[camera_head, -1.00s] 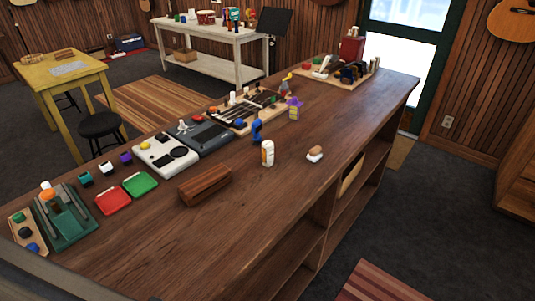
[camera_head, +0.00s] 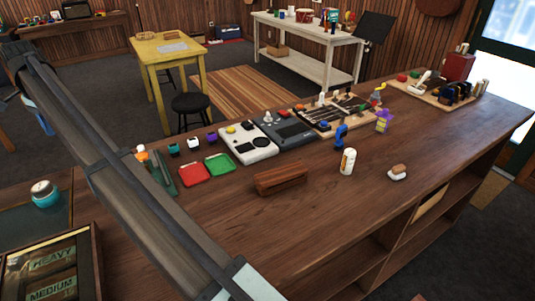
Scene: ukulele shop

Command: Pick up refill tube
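I cannot tell for sure which item is the refill tube. A small white upright tube or bottle with an orange-brown label (camera_head: 348,161) stands on the brown wooden counter (camera_head: 330,205), right of a long wooden block. A purple bottle with a yellowish label (camera_head: 383,121) stands farther back on the counter. My arm crosses the left side of the view from upper left to bottom centre. My gripper is not in view. Part of the counter's left end is hidden behind my arm.
The wooden block (camera_head: 281,178), a small white holder with a brown top (camera_head: 397,172), red tray (camera_head: 194,174) and green tray (camera_head: 219,163) are on the counter. Pedals (camera_head: 247,142) line its back edge. A teal jar (camera_head: 44,194) is at left. The counter's front middle is clear.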

